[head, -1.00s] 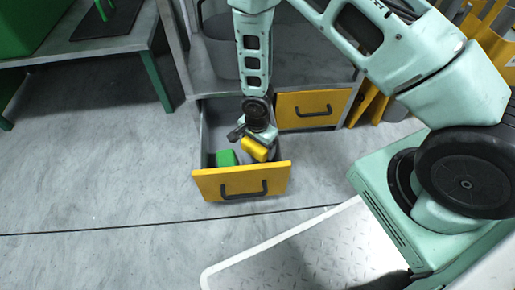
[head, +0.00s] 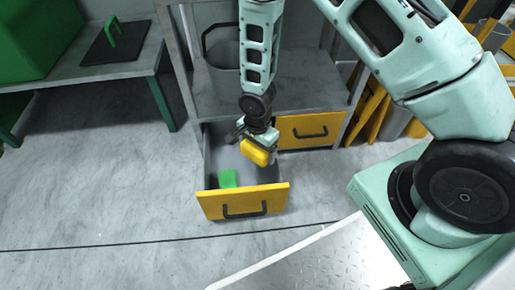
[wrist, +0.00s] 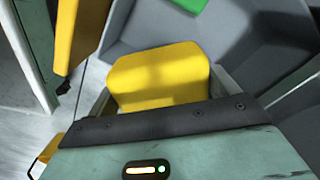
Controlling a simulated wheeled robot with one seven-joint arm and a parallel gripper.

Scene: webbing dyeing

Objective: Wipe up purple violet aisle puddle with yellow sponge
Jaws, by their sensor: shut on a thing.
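The yellow sponge (head: 255,152) is held in my gripper (head: 262,142), above the open drawer in the head view. In the wrist view the yellow sponge (wrist: 160,77) sits at the edge of my gripper (wrist: 160,112), which is shut on it; the fingertips are mostly hidden. The open drawer (head: 243,202) has a yellow front with a dark handle and a grey inside. No purple puddle shows in either view.
A green block (head: 227,178) lies in the drawer. A shut yellow drawer (head: 306,130) is beside it under the grey shelf unit, which bears a grey bucket (head: 222,65). A bench (head: 100,68) stands at left. The floor (head: 90,200) at left is clear.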

